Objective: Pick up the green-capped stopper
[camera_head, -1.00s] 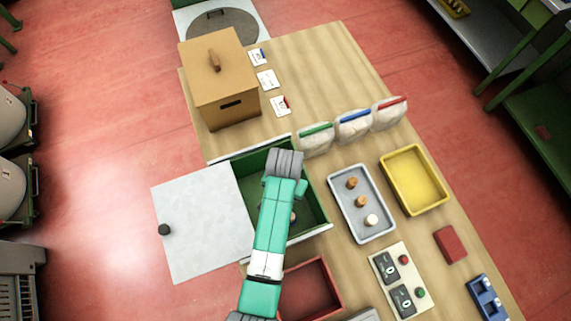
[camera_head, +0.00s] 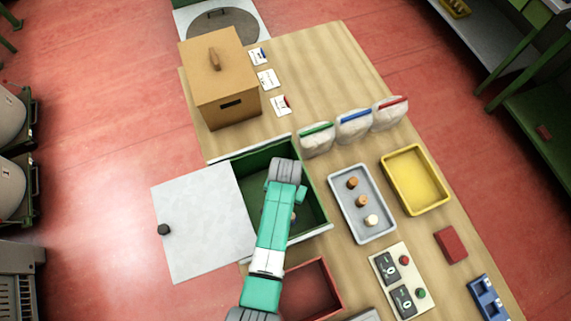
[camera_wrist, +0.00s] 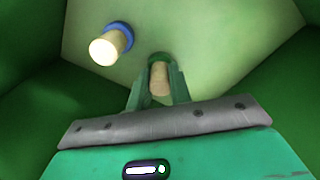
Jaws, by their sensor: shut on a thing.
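The green-capped stopper (camera_wrist: 159,79) is a pale cork with a green cap, inside the green-lined box (camera_head: 312,206). My gripper (camera_wrist: 158,88) is shut on its cork part, with one finger on each side and the green cap beyond the fingertips. A blue-capped stopper (camera_wrist: 111,44) lies apart to the left in the wrist view, near the same pale floor. In the head view my arm reaches over the box and hides the held stopper.
Green walls (camera_wrist: 35,110) surround my gripper closely. A white lid panel (camera_head: 205,220) lies left of the box. A grey tray (camera_head: 382,236) with several corks, a yellow tray (camera_head: 437,203) and a red tray (camera_head: 335,290) stand nearby.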

